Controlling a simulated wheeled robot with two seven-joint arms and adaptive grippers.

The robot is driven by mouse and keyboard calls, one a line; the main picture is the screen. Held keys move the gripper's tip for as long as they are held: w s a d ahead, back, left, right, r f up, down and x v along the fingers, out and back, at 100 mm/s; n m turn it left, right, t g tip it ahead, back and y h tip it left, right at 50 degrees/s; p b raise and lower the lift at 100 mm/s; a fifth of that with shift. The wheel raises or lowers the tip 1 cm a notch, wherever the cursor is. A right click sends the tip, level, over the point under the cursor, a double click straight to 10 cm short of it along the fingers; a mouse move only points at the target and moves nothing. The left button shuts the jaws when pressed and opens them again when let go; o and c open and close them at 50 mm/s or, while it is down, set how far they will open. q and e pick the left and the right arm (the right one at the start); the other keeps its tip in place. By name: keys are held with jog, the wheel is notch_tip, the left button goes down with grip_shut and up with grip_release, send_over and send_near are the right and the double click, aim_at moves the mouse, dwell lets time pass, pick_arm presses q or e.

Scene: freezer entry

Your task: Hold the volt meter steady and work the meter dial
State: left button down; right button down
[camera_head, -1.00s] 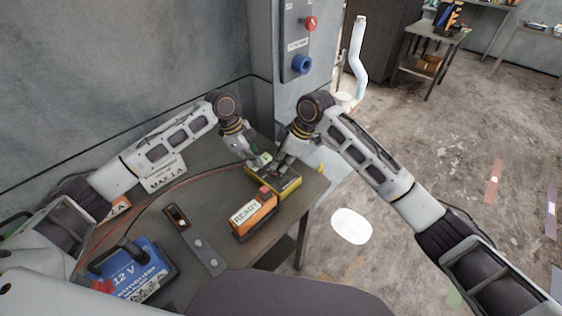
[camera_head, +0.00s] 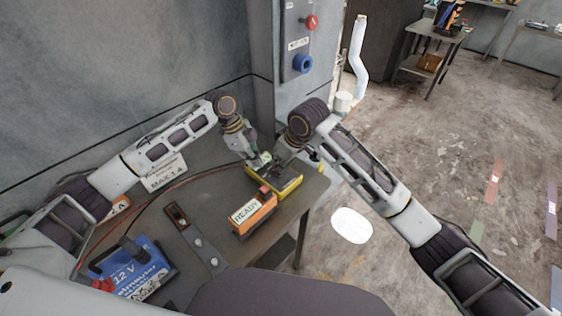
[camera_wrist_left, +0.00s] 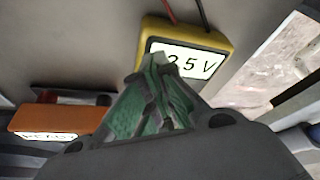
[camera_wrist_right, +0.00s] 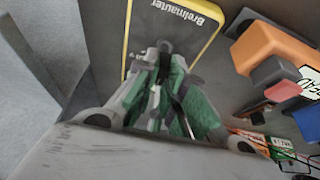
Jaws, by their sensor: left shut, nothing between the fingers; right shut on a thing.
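The volt meter (camera_head: 290,187), yellow with a dark face, lies on the grey table near its right corner.
An orange READY box (camera_head: 252,214) stands just in front of the meter. A blue 12 V battery (camera_head: 133,268) sits at the front left, with cables across the table. A wall panel (camera_head: 299,45) with red and blue knobs rises behind.

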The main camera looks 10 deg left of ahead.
pick_arm(q)
jog(key=shift+s+a+f, duration=0.15)
jog(key=shift+f, duration=0.25)
pick_arm(e)
jog(key=c, duration=1.5)
grip_release()
jog(key=shift+r, duration=0.1)
jog(key=v, duration=1.2)
pick_arm(q)
jog(key=shift+r, duration=0.15)
pick_arm(e)
jog(key=shift+r, duration=0.1)
